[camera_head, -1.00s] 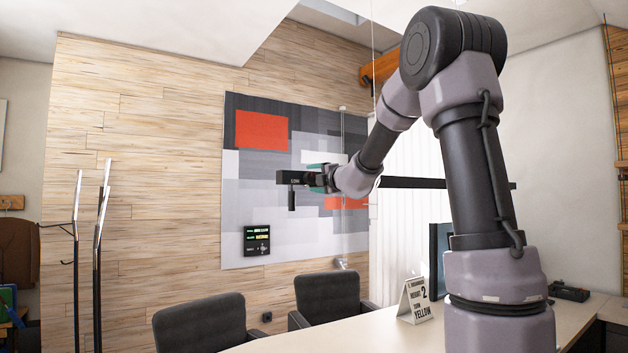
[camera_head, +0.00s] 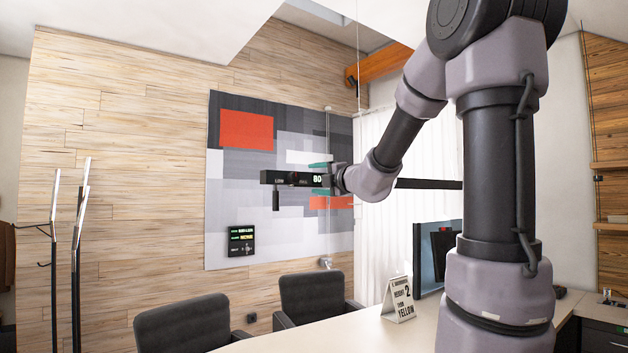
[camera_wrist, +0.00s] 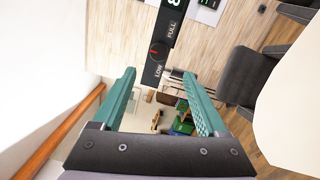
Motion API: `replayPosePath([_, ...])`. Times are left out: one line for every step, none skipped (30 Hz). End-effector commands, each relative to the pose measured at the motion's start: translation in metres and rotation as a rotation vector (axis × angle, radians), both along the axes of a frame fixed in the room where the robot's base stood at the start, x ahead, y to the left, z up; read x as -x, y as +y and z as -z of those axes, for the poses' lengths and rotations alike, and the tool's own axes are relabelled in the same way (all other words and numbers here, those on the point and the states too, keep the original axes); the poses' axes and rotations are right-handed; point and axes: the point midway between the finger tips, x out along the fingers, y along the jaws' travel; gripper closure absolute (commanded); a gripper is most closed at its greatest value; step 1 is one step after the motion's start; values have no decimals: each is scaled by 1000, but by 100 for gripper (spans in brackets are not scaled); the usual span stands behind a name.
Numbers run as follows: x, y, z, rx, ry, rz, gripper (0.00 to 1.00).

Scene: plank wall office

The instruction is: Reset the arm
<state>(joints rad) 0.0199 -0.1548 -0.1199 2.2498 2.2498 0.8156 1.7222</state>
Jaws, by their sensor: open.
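My arm rises at the right of the head view, and my gripper (camera_head: 325,180) is at its far end, high in front of the wall. In the wrist view the two teal fingers of my gripper (camera_wrist: 158,74) stand wide apart with nothing held between them. A black bar marked LOW with a bright readout (camera_head: 292,178) shows right beside the fingers in the head view. The wrist view shows this black bar (camera_wrist: 163,45) with its dial past the fingertips. I cannot tell whether the fingers touch it.
A white counter (camera_head: 340,330) runs below my arm with a sign reading YELLOW (camera_head: 398,299) and a monitor (camera_head: 436,255). Two dark chairs (camera_head: 180,322) stand behind it. A coat stand (camera_head: 77,240) is at the left.

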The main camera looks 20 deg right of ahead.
Motion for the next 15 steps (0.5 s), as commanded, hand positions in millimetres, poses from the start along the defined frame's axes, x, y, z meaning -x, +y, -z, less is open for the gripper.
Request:
replayPosePath([0,0,0,0,0,0,24])
replayPosePath([0,0,0,0,0,0,24])
replayPosePath([0,0,0,0,0,0,24])
replayPosePath([0,0,0,0,0,0,24])
replayPosePath([0,0,0,0,0,0,24])
replayPosePath([0,0,0,0,0,0,24])
replayPosePath([0,0,0,0,0,0,24])
replayPosePath([0,0,0,0,0,0,24])
replayPosePath([0,0,0,1,0,0,24])
replayPosePath([0,1,0,5,-2,-2,24])
replayPosePath([1,2,-1,17,-4,-6,24])
replayPosePath([4,5,-1,46,-10,-17,24])
replayPosePath([7,9,-2,82,-18,-29,24])
replayPosePath([12,14,-3,131,-30,-46,24])
replayPosePath([20,23,-3,219,-50,-76,24])
